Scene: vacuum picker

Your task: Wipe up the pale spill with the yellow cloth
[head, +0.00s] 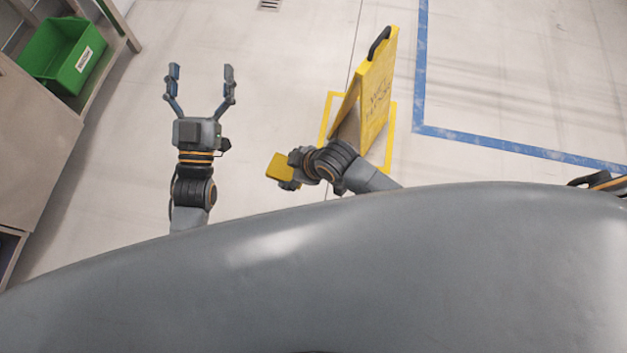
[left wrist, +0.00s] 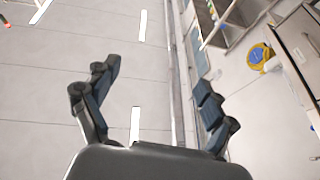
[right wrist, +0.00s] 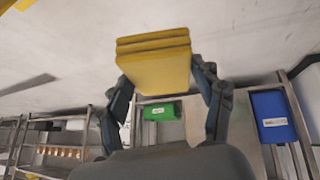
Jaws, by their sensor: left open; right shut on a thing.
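The yellow cloth (head: 279,167) is a folded pad held in my right gripper (head: 289,170), left of the yellow floor sign in the head view. In the right wrist view the cloth (right wrist: 155,62) sits between the fingertips of my right gripper (right wrist: 166,78), which is shut on it. My left gripper (head: 200,75) is open and empty, with its fingers spread over bare floor. It also shows open in the left wrist view (left wrist: 157,80). I cannot make out the pale spill in any view.
A yellow floor sign (head: 378,93) stands inside a yellow-marked outline, close to my right arm. A green bin (head: 62,55) sits on a shelf at the left. A blue bin (right wrist: 272,116) shows in the right wrist view. Floor between shelf and sign is open.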

